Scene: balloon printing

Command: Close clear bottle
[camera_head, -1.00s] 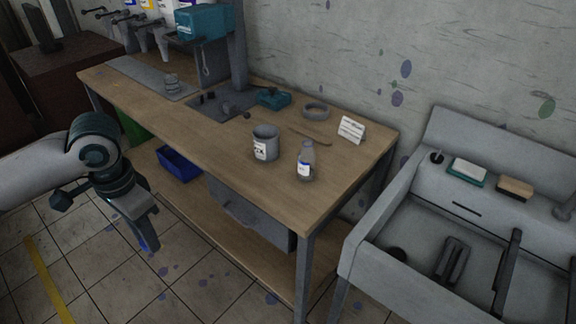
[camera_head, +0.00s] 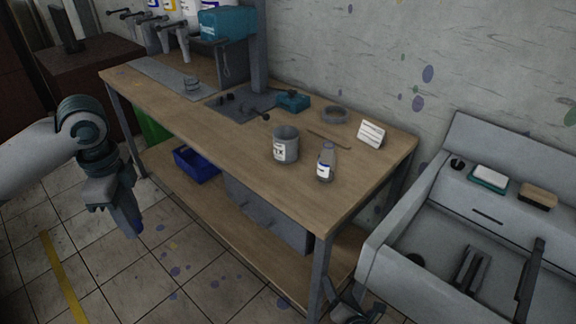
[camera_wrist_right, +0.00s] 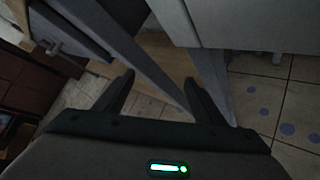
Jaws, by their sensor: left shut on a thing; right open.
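The clear bottle (camera_head: 326,164), with a white and blue label, stands upright near the front right of the wooden workbench (camera_head: 240,145). Whether its top is open is too small to tell. My left gripper (camera_head: 132,222) hangs left of the bench, far from the bottle, and is shut on a small blue thing (camera_head: 138,226) mostly hidden between its fingers. My right gripper (camera_head: 352,306) is low by the bench's front right leg, below the bottle. In the right wrist view the right gripper (camera_wrist_right: 158,84) is open and empty, with bench legs and floor beyond.
A grey labelled can (camera_head: 285,146) stands just left of the bottle. A white label card (camera_head: 371,134), a thin stick and a grey ring (camera_head: 334,115) lie behind. A sink (camera_head: 440,225) is on the right. A blue bin (camera_head: 196,166) sits on the lower shelf.

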